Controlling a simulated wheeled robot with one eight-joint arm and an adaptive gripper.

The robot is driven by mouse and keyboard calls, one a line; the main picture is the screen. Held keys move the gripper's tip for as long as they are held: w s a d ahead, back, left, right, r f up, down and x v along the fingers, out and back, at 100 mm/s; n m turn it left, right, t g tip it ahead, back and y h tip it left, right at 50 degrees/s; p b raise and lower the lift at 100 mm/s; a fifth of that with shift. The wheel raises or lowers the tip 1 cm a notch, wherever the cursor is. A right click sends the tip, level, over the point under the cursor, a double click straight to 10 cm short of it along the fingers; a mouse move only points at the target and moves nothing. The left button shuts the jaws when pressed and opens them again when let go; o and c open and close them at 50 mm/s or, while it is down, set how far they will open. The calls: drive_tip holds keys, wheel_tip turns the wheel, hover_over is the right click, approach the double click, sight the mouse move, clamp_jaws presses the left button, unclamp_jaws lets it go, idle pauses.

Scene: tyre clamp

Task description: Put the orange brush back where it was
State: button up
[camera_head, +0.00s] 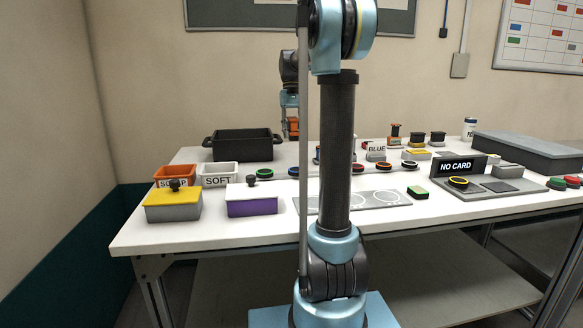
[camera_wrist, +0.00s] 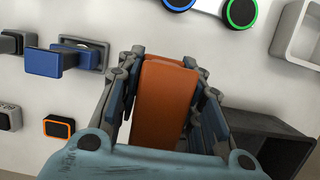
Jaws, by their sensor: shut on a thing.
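The orange brush (camera_wrist: 163,92) is between the fingers of my gripper (camera_wrist: 165,65), which is shut on it. In the wrist view its broad orange face fills the space between the jaws; its lower end is hidden by the gripper body. In the head view my gripper (camera_head: 290,112) is at the back of the table, right of the black bin, with the orange brush (camera_head: 293,127) below it. My own arm hides part of the table there. I cannot tell whether the brush touches the table.
In the head view a black bin (camera_head: 243,144), an orange SCRAP box (camera_head: 171,172) and a white SOFT box (camera_head: 218,177) stand left. In the wrist view a dark bin (camera_wrist: 285,152) is close at right, and a blue block (camera_wrist: 42,62) is left. A grey case (camera_head: 530,150) lies far right.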

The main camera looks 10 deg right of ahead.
sight(293, 165)
drive_tip(key=shift+f, duration=5)
drive_tip(key=o, duration=0.9)
drive_tip(key=shift+f, duration=0.1)
drive_tip(key=shift+o, duration=0.2)
drive_tip(key=v, duration=1.2)
drive_tip(key=shift+s, duration=0.1)
